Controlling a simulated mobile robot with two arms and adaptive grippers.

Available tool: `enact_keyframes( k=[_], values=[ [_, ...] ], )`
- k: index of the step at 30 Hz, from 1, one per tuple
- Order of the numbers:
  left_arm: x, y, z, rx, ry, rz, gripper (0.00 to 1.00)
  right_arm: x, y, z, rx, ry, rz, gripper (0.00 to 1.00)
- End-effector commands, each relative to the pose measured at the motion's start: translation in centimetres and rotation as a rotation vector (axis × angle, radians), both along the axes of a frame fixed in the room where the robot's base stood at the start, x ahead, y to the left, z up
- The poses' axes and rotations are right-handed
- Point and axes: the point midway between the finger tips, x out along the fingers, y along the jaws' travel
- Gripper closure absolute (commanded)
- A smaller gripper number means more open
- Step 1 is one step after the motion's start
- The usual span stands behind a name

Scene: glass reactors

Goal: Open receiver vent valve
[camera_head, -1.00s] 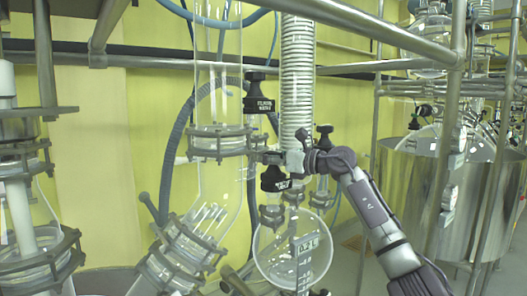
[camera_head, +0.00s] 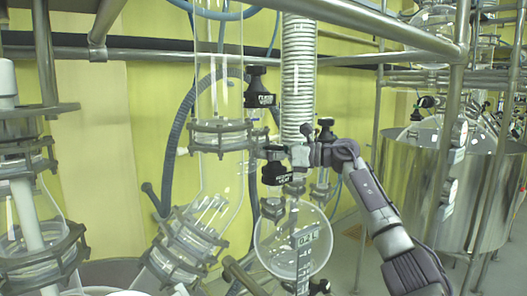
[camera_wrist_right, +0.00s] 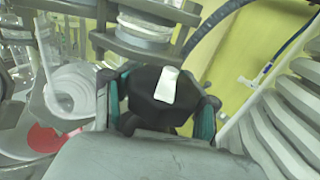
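The receiver vent valve (camera_head: 275,175) is a black valve with a white-lettered label, just above the round glass receiver (camera_head: 290,245) in the head view. My right gripper (camera_head: 284,155) reaches in from the right at the valve's top. In the right wrist view, the black valve knob (camera_wrist_right: 155,98) with a pale label sits between the two teal-padded fingers (camera_wrist_right: 160,110). The pads appear to press on both of its sides. The gripper's palm hides the lower part of the knob. My left gripper is in neither view.
A similar black valve (camera_head: 258,88) stands just above. A glass column with a clamped flange (camera_head: 218,135) is to the left. Steel frame pipes (camera_head: 380,20) cross overhead, and a steel vessel (camera_head: 440,185) stands at right.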

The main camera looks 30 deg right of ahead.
Motion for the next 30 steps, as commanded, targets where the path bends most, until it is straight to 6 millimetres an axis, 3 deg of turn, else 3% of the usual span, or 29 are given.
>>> enact_keyframes(
  k=[17,30],
  values=[
    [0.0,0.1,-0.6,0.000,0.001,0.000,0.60,0.0,0.0,0.2,0.002,-0.009,-0.034,0.40],
    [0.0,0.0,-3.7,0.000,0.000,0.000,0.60,0.4,-0.6,0.2,-0.001,-0.012,-0.387,0.40]
  ],
)
